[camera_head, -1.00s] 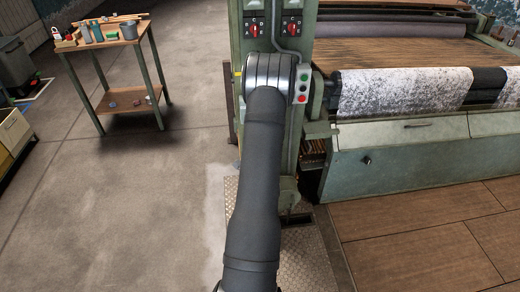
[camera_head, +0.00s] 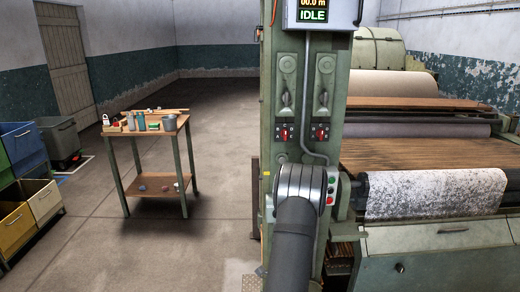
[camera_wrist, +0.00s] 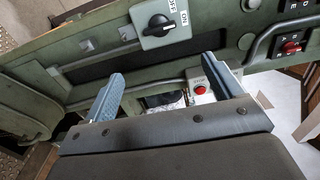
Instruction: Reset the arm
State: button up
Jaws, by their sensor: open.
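My gripper (camera_wrist: 155,88) shows in the wrist view with its two grey-blue fingers wide apart and nothing between them. Beyond the fingers is the green machine frame, with a black rotary switch (camera_wrist: 160,22) on a grey plate and a red button (camera_wrist: 200,90) on a small box. I cannot tell how far the fingertips are from the frame. In the head view my dark arm rises from the bottom edge in front of the green machine column (camera_head: 300,140); the gripper itself is not visible there.
The column carries red switches (camera_head: 284,134), levers and a display reading IDLE (camera_head: 313,15). At right is a machine with rollers and a speckled cloth (camera_head: 430,192). A wooden table (camera_head: 150,132) with small items stands at left, beside coloured bins (camera_head: 42,198). Open floor lies between.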

jog(key=w, duration=1.6)
jog(key=shift+s, duration=0.15)
jog(key=s, duration=1.7)
jog(key=w+n, duration=1.7)
jog(key=shift+a+r, duration=0.25)
jog(key=shift+w, duration=0.1)
jog(key=shift+c, duration=0.4)
dwell(1.4)
